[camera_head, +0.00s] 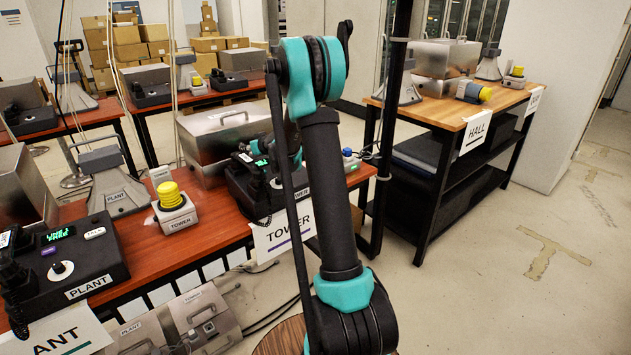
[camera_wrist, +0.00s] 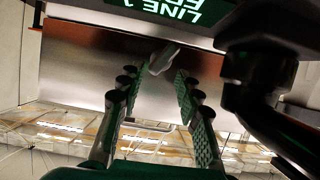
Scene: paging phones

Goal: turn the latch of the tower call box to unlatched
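A silver metal box (camera_head: 205,135) with a handle on its lid stands on the red-brown table behind the tower phone (camera_head: 250,195), which has a lit green display. In the wrist view a brushed metal face (camera_wrist: 75,75), apparently this box, fills the background. A small pale grey lever (camera_wrist: 165,58), likely the latch, sits on it, tilted. My gripper (camera_wrist: 160,87) is open and empty, its fingertips just short of the lever and to either side of it. Contact cannot be told.
The phone's display (camera_wrist: 170,8) and a dark handset part (camera_wrist: 255,75) are close beside my gripper. A yellow-topped TOWER unit (camera_head: 174,207) and a grey PLANT stand (camera_head: 115,185) are to the left. The HALL table (camera_head: 455,115) is right; open floor lies beyond.

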